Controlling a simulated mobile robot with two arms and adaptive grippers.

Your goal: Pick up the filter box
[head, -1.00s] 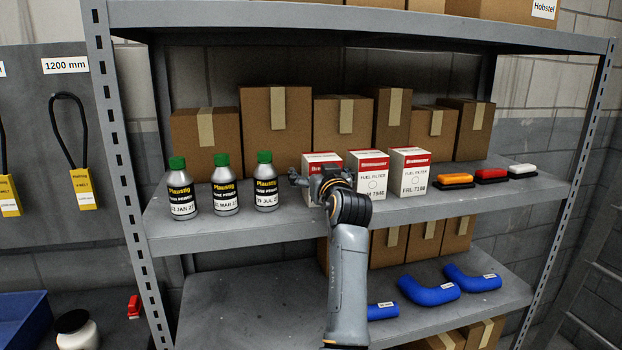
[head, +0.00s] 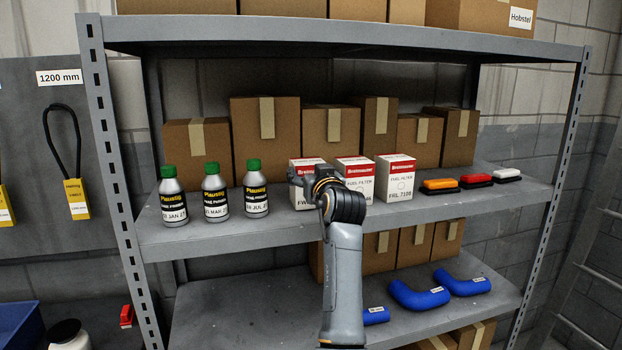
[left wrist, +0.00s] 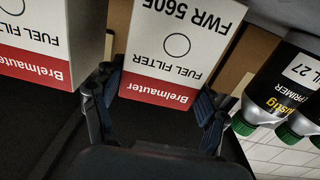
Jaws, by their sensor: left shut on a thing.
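Three white filter boxes with red tops stand in a row on the middle shelf. The left filter box (head: 299,200) is partly hidden behind my left gripper (head: 311,182) in the head view. In the left wrist view this box (left wrist: 178,45) appears upside down, reading "FUEL FILTER" and "FWR 5605". My left gripper (left wrist: 160,92) is shut on it, one finger at each side. The box looks upright at shelf level; I cannot tell whether its base touches the shelf. The middle filter box (head: 361,176) and right filter box (head: 395,180) stand beside it. My right gripper is not in view.
Three green-capped bottles (head: 215,195) stand left of the boxes. Brown cartons (head: 265,135) line the back. Orange, red and white lights (head: 476,181) lie to the right. The upper shelf (head: 330,34) hangs above; blue hoses (head: 420,296) lie below.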

